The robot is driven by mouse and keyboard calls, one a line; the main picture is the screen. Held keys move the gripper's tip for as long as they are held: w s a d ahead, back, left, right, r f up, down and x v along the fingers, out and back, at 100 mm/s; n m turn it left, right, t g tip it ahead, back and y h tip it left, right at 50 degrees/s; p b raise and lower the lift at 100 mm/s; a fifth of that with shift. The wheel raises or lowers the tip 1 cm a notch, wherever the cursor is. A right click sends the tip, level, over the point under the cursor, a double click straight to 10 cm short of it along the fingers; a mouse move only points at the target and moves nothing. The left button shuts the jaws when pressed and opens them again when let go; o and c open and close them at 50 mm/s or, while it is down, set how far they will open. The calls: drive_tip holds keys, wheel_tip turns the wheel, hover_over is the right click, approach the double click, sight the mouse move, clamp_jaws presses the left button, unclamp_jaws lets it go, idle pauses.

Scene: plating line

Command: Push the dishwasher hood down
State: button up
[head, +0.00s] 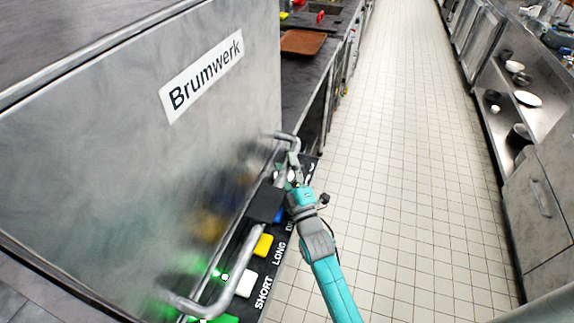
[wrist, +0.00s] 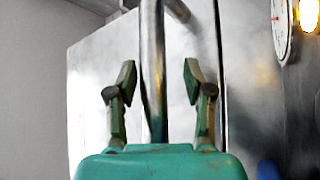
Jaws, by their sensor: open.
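The dishwasher hood (head: 120,150) is a large brushed-steel box marked "Brumwerk", filling the left of the head view. Its tubular steel handle (head: 243,245) runs along the lower front. My gripper (head: 294,168) is at the far end of the handle, partly hidden by its own wrist. In the wrist view my gripper (wrist: 158,85) is open, with one green finger on each side of the handle bar (wrist: 152,45). Gaps show between bar and fingers. Whether the bar lies fully between the fingertips in depth, I cannot tell.
A control panel with colored buttons, such as a yellow one (head: 263,245), lies below the handle. A brown tray (head: 303,42) rests on the far counter. The tiled aisle (head: 400,150) is clear. Shelves with dishes (head: 527,98) stand at right. A gauge (wrist: 281,25) shows in the wrist view.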

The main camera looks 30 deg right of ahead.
drive_tip(key=v, duration=1.2)
drive_tip(key=shift+s, duration=0.1)
